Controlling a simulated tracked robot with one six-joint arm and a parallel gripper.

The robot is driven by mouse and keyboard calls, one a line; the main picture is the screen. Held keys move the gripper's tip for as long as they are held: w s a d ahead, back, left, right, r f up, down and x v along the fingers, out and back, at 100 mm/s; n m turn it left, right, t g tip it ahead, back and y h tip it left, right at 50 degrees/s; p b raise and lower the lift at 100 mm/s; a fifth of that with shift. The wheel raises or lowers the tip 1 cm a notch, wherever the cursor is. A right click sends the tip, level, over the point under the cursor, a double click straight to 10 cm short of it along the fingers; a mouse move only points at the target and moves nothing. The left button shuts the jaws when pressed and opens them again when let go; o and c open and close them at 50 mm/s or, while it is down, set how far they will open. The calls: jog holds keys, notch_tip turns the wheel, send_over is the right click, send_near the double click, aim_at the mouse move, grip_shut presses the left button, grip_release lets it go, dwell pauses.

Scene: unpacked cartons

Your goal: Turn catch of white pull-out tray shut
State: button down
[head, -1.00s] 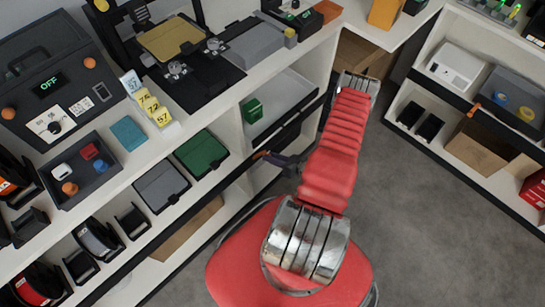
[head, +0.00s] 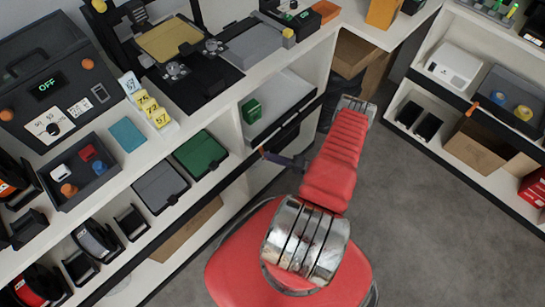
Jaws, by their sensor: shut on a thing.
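The white pull-out tray (head: 291,104) sits in the side shelf below the worktop, with a black front edge and a small green box in it. Its small orange catch (head: 262,152) is at the left end of that front. My dark gripper (head: 270,156) is at the catch and shut on it, reaching in from the right. The gripper is small here, and the red arm link hides part of its wrist. The catch looks tilted steeply, but its exact angle is hard to tell.
A green tray (head: 201,154) and a grey tray (head: 160,187) lie left of the catch. Another shelf at right holds a dark tray (head: 505,103) with its own orange catch (head: 473,108). Grey floor (head: 410,220) is open between the shelves.

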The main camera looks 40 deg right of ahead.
jog(key=shift+d+f+m+t, duration=0.2)
jog(key=shift+m+t, duration=0.2)
jog(key=shift+m, duration=0.8)
jog(key=shift+a, duration=0.1)
jog(key=c, duration=1.5)
grip_release()
jog(key=shift+c, duration=0.2)
jog(key=v, duration=1.3)
jog(key=shift+s, duration=0.3)
jog(key=shift+f, duration=0.15)
